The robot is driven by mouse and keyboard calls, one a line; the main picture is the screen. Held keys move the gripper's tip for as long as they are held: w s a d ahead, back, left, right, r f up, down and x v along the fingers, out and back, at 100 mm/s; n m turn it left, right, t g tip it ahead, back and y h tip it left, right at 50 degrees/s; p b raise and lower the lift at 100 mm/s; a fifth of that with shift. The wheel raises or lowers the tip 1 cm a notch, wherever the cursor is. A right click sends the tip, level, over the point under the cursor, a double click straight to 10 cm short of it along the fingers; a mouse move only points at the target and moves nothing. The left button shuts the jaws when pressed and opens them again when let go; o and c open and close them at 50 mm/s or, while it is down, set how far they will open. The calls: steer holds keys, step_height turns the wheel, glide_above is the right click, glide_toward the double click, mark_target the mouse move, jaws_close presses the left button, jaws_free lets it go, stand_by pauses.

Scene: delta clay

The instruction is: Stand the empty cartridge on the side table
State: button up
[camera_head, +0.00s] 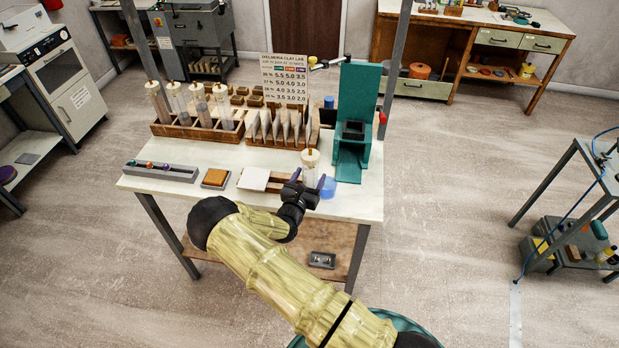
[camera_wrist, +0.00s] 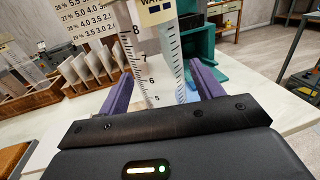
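A clear cartridge (camera_head: 310,167) with a pale cap stands upright near the front right of the white-topped bench. In the wrist view the cartridge (camera_wrist: 157,65) shows a printed scale, and its inside looks clear. My gripper (camera_head: 308,179) is low at the bench front, its purple fingers on either side of the cartridge. In the wrist view my gripper (camera_wrist: 162,75) appears open, with a gap by the right finger; contact at the left finger is unclear. A small metal table (camera_head: 574,150), perhaps the side table, stands at the far right, partly cut off.
A teal press (camera_head: 353,130) stands close behind and right of the cartridge. A wooden rack (camera_head: 190,132) of several cartridges and a sign (camera_head: 284,78) stand behind. A blue translucent object (camera_head: 328,187) is beside my gripper. Open floor (camera_head: 455,190) separates bench and metal table.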

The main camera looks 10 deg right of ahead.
steer(key=shift+w, duration=0.1)
steer(key=shift+r, duration=0.15)
steer(key=b+v, duration=0.3)
steer(key=v, duration=0.9)
steer(key=shift+b, duration=0.3)
steer(key=s+d+r+m+g+h, duration=0.3)
steer(key=s+d+r+m+g, duration=0.1)
steer(key=s+d+m+g, duration=1.1)
steer(key=s+a+r+m+t+y, duration=0.1)
steer(key=s+a+r+m+y, duration=0.1)
steer(key=r+m+y, duration=0.4)
steer(key=s+a+r+m+y, duration=0.3)
steer(key=s+r+m+y, duration=0.1)
steer(key=m, duration=0.5)
steer(key=shift+r+t+y, duration=0.4)
steer(key=shift+r+y, duration=0.5)
